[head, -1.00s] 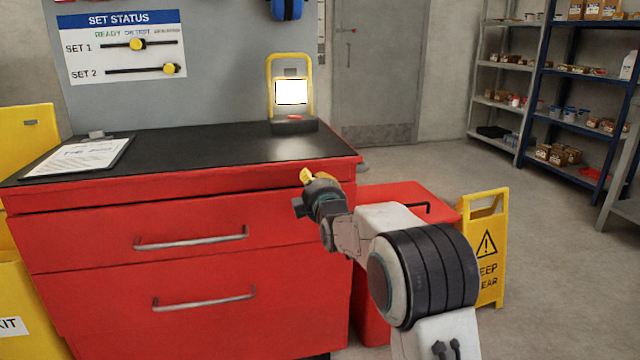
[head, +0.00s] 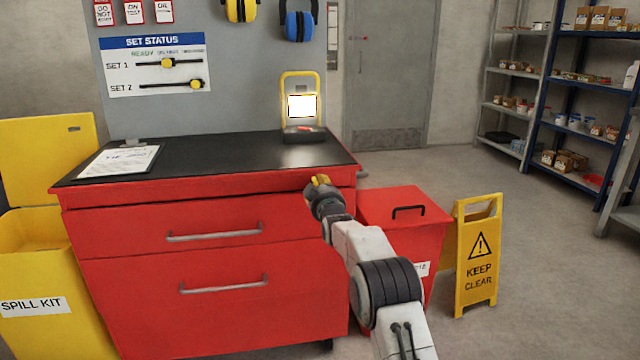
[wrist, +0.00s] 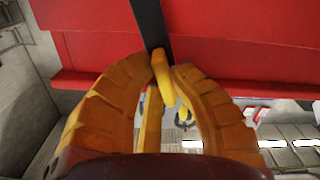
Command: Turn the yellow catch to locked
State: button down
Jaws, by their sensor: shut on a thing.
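The yellow catch (wrist: 163,82) shows in the wrist view as a slim yellow piece between my two fingertips, just below a dark strip (wrist: 150,25) on a red surface. My gripper (wrist: 164,68) is shut on the catch, with its orange-yellow fingers closing from both sides. In the head view my gripper (head: 319,183) is at the upper right front of the red cabinet (head: 190,272). There, the catch cannot be told apart from my yellow fingertips, and its locked or unlocked marking is not readable.
The black worktop (head: 225,155) holds a clipboard (head: 118,160) and a lit yellow-framed lamp (head: 301,105). A red bin (head: 405,207) and a yellow warning sign (head: 478,260) stand right of the cabinet. A yellow spill kit bin (head: 45,285) is at left. Open floor lies further right.

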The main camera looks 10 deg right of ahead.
jog(key=shift+m+b, duration=0.3)
jog(key=shift+m, duration=1.4)
jog(key=c, duration=1.1)
grip_release()
jog(key=shift+w+f, duration=0.1)
jog(key=shift+s, duration=0.2)
jog(key=shift+s, duration=5.85)
